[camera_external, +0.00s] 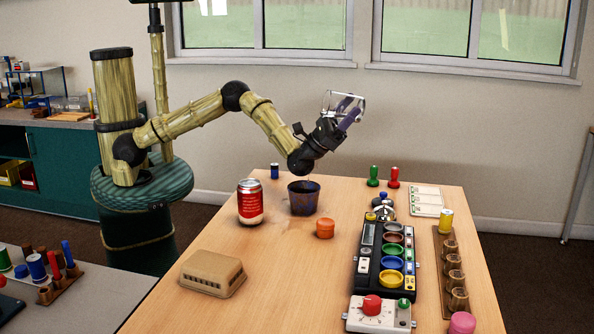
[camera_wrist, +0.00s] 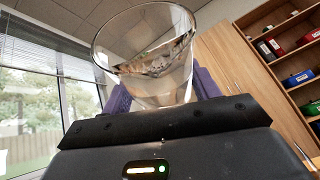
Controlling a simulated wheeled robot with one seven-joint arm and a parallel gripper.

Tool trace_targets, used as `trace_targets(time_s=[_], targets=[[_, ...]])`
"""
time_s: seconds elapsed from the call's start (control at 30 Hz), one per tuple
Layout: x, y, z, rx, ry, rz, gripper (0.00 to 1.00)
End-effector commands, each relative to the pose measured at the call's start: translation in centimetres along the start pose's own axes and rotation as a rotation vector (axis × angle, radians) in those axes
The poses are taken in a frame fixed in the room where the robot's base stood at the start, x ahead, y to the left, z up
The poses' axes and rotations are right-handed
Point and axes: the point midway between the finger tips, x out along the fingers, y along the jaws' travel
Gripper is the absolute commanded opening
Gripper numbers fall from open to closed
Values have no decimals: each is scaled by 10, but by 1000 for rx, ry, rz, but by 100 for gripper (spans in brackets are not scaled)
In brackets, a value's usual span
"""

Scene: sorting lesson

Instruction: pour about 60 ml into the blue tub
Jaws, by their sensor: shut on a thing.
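A clear glass (camera_external: 345,101) is held high above the table by my gripper (camera_external: 346,110), between its purple fingers. The glass also shows in the wrist view (camera_wrist: 150,60), tilted, with clear liquid inside. My gripper in the wrist view (camera_wrist: 160,95) is shut around its sides. The dark blue tub (camera_external: 303,201) stands upright on the table, below and to the left of the glass. My wrist is nearly above the tub, and the glass lies beyond its right side. The tub's inside is too dark to tell a level. I cannot make out a stream.
A red can (camera_external: 250,203) stands left of the tub, and an orange lidded pot (camera_external: 325,228) at its front right. A dark blue cylinder (camera_external: 274,171) stands behind. A panel with coloured dishes (camera_external: 367,240) fills the right. A tan block (camera_external: 213,273) lies front left. The front middle is clear.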

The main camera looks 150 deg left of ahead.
Motion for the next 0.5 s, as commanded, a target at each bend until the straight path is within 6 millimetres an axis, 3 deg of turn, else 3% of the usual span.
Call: trace_targets(time_s=[0.5], targets=[[0, -1, -8, -15, 51, -4, 33]])
